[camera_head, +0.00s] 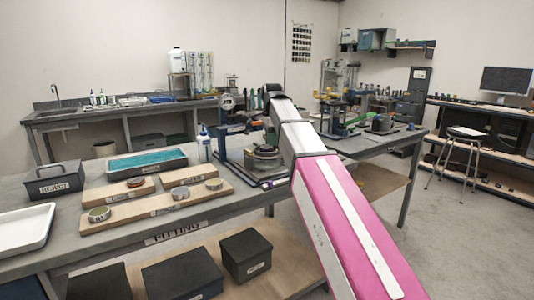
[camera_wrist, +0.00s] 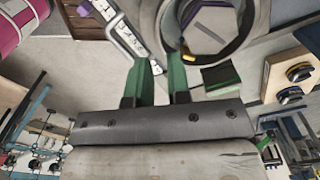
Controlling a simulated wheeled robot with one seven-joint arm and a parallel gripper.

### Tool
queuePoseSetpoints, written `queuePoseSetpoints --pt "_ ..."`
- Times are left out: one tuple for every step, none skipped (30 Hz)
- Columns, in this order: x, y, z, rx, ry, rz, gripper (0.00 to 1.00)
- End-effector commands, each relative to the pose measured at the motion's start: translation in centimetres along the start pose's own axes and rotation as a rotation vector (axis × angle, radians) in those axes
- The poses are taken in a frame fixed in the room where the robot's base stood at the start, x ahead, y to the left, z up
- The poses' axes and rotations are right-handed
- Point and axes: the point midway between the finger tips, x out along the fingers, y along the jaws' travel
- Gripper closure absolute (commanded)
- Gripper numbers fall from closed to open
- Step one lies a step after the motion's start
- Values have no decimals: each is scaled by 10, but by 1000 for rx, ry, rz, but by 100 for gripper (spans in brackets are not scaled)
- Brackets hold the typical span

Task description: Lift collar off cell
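The cell (camera_head: 264,157) is a round dark stack on a low fixture at the bench's right part, in the head view. A thick grey ring, apparently the collar (camera_wrist: 250,40), fills the top of the wrist view, around a grey flat-sided core (camera_wrist: 212,28). A yellow mark shows at its lower inner edge. My gripper (camera_wrist: 161,62) has two green fingers with a gap between them, beside the ring's lower left wall. I cannot tell whether they touch the wall.
A labelled bar with a purple end (camera_wrist: 125,35) lies left of the ring.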

Motion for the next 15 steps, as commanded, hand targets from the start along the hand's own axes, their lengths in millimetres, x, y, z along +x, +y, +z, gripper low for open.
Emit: queuePoseSetpoints --pt "4 0 1 0 0 1 82" --pt "7 1 1 0 0 1 82" --pt "11 1 2 0 0 2 82" --pt "15 1 3 0 0 2 82" --pt "19 1 4 0 0 2 82" --pt "24 2 5 0 0 2 82" --pt "29 2 6 0 0 2 82" --pt "33 1 6 0 0 2 82" --pt "39 1 5 0 0 2 82" --pt "42 1 5 0 0 2 82" --pt "45 1 5 0 0 2 82" --pt "47 1 5 0 0 1 82" --pt "48 1 5 0 0 1 82" --pt "49 1 5 0 0 1 82" --pt "49 0 5 0 0 0 82"
